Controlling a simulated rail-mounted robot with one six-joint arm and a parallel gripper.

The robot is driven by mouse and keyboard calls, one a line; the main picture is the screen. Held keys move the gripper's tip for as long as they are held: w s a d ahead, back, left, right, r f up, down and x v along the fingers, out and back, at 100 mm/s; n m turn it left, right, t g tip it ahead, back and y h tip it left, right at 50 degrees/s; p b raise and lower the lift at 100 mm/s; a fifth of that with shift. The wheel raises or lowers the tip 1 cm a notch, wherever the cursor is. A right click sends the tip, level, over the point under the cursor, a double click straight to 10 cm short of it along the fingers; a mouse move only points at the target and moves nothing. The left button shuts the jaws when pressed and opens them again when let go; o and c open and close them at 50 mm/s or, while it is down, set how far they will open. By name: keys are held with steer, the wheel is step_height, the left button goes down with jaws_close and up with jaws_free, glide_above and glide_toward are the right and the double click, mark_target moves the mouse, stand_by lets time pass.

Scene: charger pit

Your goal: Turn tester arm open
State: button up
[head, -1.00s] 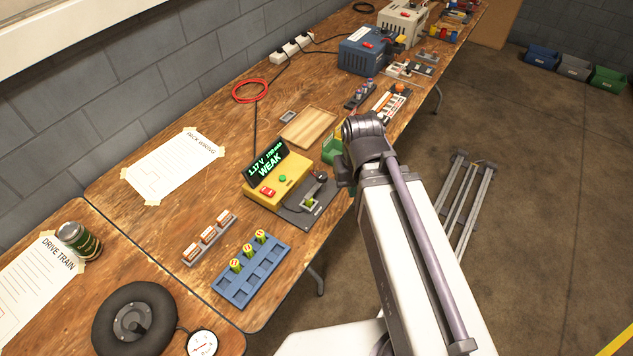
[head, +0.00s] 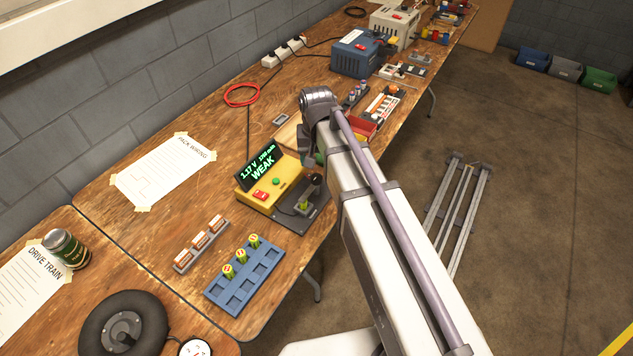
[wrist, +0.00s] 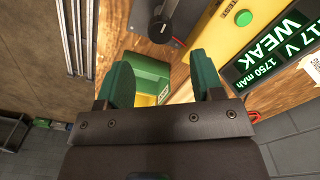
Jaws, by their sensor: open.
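The yellow tester (head: 270,190) stands on the bench, its screen (head: 262,163) reading 1.17 V, 1750 mAh, WEAK. In the wrist view the tester arm (wrist: 161,28) shows at the top, beyond my fingertips. My gripper (wrist: 162,80) is open with green fingertips, empty, above the bench near a green bin (wrist: 152,70).
A blue rack (head: 244,278) with several cells stands near the tester, beside a grey holder (head: 200,243) of orange-and-white cells. A red bin (head: 364,126) shows behind my arm. A blue box (head: 353,58) stands farther back. The floor right of the bench is mostly open.

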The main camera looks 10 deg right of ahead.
mark_target(317, 177)
step_height(317, 177, down, 8)
steer(key=b, duration=0.5)
steer(key=shift+r+b, duration=0.2)
steer(key=shift+b, duration=0.2)
steer(key=shift+r, duration=0.1)
steer(key=shift+c, duration=0.4)
jaws_close()
